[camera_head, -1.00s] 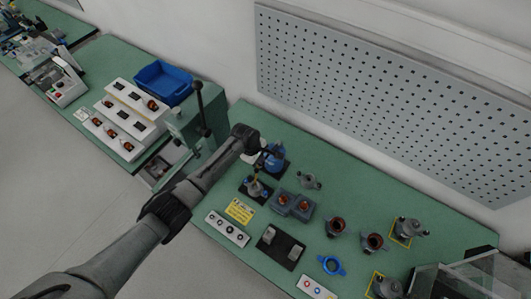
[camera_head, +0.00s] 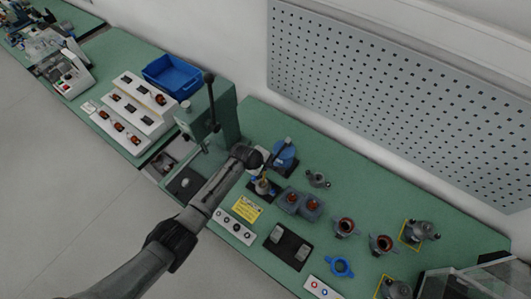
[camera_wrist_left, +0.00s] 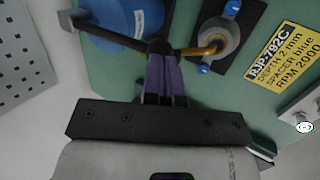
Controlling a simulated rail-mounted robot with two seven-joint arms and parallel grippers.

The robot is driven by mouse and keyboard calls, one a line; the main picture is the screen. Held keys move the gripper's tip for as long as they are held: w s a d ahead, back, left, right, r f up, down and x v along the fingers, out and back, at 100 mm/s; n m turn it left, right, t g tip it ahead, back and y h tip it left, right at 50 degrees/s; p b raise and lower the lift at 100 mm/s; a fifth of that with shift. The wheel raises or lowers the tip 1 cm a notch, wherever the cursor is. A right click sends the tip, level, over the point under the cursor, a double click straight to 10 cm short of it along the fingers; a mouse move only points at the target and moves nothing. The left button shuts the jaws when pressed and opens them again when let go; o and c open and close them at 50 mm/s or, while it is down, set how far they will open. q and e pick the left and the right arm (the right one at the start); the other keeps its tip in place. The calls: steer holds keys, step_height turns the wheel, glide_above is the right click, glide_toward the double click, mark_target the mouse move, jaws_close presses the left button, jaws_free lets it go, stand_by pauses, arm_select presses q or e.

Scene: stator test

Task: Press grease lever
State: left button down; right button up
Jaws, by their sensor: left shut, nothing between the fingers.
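A blue round grease unit (camera_head: 284,154) stands on the bench, and its blue body also shows at the top left of the left wrist view (camera_wrist_left: 115,25). A dark lever rod (camera_wrist_left: 115,38) crosses in front of it to a black hub. A brass nozzle (camera_wrist_left: 196,51) runs from there to a grey part with blue knobs (camera_wrist_left: 218,42) on a black plate. My left gripper (camera_wrist_left: 163,57) is shut and empty, with purple fingers. Its tips overlap the hub end of the rod in the picture; I cannot tell whether they touch. My right gripper is not in view.
A yellow label (camera_head: 247,209) and a white button strip (camera_head: 233,227) lie near the bench's front edge. A green press (camera_head: 212,120) stands to the left. A pegboard (camera_head: 400,100) covers the wall behind.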

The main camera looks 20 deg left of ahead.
arm_select(q)
steer(key=shift+s+a+f, duration=0.1)
steer(key=shift+s+f, duration=0.1)
steer(key=shift+f, duration=0.2)
steer(key=shift+r+p, duration=0.4)
steer(key=shift+p, duration=0.1)
steer(key=p+v, duration=0.5)
steer(key=v, duration=0.8)
steer(key=shift+w+r, duration=0.25)
steer(key=shift+r, duration=0.35)
